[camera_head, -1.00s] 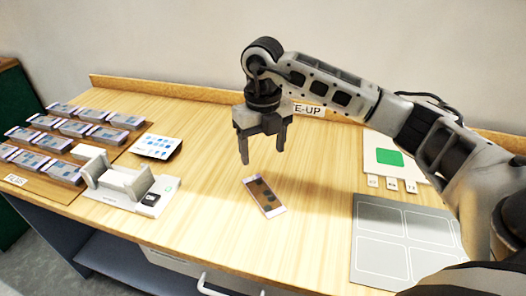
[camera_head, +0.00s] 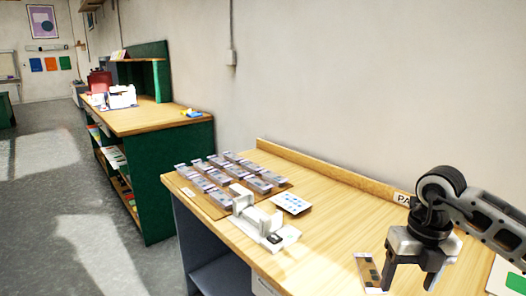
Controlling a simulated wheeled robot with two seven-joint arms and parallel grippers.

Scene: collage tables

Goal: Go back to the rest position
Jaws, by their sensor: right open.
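My right gripper (camera_head: 412,275) hangs at the lower right, fingers pointing down and apart, with nothing between them that I can see. Its arm comes in from the right edge. A phone-like slab (camera_head: 368,270) lies on the wooden table (camera_head: 335,205) just left of the gripper, partly cut by the gripper's finger in this view. My left gripper is not in view.
A white device (camera_head: 262,222) stands on the table beside a board of several small packs (camera_head: 225,175). A card (camera_head: 291,203) lies behind it. A green shelf unit (camera_head: 175,175) stands further left. Grey floor (camera_head: 60,220) is open at left.

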